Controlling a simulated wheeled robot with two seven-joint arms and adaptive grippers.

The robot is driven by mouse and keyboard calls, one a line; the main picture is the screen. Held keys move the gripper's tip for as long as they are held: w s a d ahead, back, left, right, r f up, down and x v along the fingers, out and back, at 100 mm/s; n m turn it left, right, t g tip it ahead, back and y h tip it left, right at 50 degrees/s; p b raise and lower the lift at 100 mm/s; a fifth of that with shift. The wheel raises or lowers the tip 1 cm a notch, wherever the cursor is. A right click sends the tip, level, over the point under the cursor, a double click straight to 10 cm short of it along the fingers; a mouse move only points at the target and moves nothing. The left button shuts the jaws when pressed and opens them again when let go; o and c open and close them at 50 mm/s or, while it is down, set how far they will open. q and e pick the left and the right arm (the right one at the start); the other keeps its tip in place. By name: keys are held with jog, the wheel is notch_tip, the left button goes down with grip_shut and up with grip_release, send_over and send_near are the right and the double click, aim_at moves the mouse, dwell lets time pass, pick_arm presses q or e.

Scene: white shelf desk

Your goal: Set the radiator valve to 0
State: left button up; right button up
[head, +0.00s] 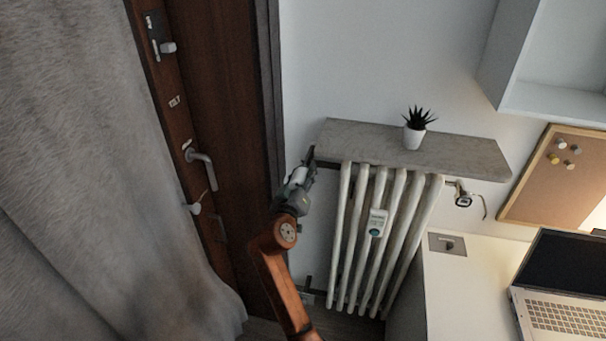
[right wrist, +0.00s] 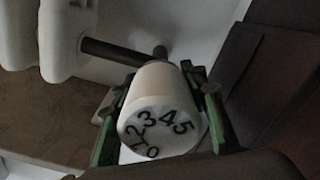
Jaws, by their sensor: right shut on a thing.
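The radiator valve (right wrist: 160,110) is a white round knob with black numbers 0 to 5 on its end face. In the right wrist view the 0 is at the lower middle, the 3 and 4 at the top and the 5 at the right. No index mark can be made out. My right gripper (right wrist: 158,100) is shut on the knob, with a green-edged finger on each side. In the head view the right gripper (head: 305,168) is at the radiator's upper left, and the knob cannot be told apart there. My left gripper is not in view.
The white radiator (head: 385,235) stands under a grey stone shelf (head: 460,152) with a potted plant (head: 414,130). A brown door (head: 225,90) and a grey curtain (head: 90,180) are at the left. A desk (head: 450,300) with a laptop (head: 565,290) is at the right.

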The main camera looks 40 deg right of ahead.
jog(key=o, duration=1.1)
jog(key=shift+o, duration=0.4)
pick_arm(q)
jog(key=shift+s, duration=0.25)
pick_arm(e)
jog(key=v, duration=1.2)
